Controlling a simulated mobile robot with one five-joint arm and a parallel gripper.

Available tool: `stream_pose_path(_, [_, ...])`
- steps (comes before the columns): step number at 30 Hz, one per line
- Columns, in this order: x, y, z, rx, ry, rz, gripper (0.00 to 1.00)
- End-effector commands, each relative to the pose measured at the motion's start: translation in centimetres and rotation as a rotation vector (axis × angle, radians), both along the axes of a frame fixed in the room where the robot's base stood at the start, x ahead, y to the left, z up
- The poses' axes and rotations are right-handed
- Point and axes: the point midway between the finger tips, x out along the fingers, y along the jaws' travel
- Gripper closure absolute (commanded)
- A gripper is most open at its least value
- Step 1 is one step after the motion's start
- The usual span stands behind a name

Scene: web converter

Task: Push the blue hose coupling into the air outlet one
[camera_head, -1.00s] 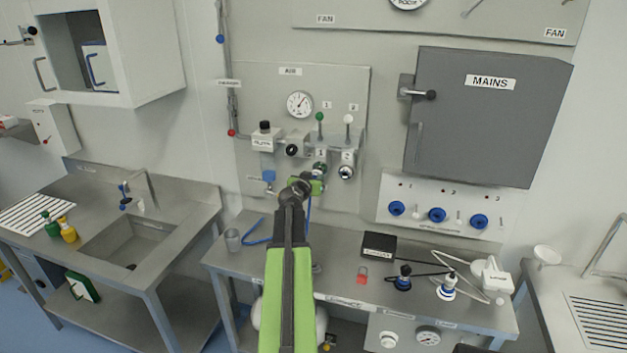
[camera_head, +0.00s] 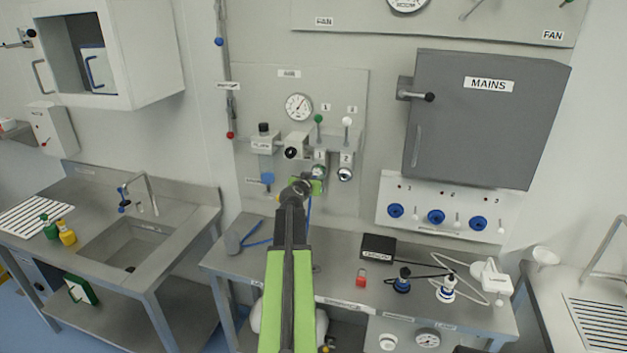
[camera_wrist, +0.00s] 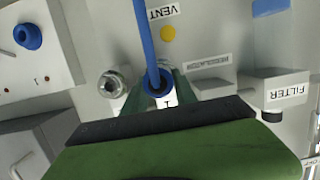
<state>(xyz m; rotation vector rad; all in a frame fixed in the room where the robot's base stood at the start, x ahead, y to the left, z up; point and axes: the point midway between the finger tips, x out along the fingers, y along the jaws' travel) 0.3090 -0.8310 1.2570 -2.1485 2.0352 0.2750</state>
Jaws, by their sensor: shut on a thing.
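My gripper (camera_head: 312,186) is in front of the air panel, just below air outlet one (camera_head: 320,171). In the wrist view my gripper (camera_wrist: 158,92) is shut on the blue hose coupling (camera_wrist: 157,84), with a finger on each side. The blue hose (camera_wrist: 146,40) runs from the coupling to the top of that view. The coupling lines up with outlet one, whose label "1" shows beside it. The coupling hides the outlet's mouth, so I cannot tell how far in it sits. In the head view my gripper hides the coupling.
Air outlet two (camera_head: 345,174) is empty, close to the right of outlet one. The regulator (camera_head: 294,152) and filter (camera_head: 264,142) are to the left. A blue valve handle (camera_head: 268,178) is at lower left. The bench (camera_head: 335,270) below holds a black box (camera_head: 378,247) and several fittings.

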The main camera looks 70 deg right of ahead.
Motion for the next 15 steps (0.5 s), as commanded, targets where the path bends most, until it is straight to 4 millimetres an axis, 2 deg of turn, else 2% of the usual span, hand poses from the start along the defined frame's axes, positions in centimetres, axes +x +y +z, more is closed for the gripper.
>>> stream_pose_path(15, [0.03,-0.63,0.04,-0.001,0.001,0.001,1.0])
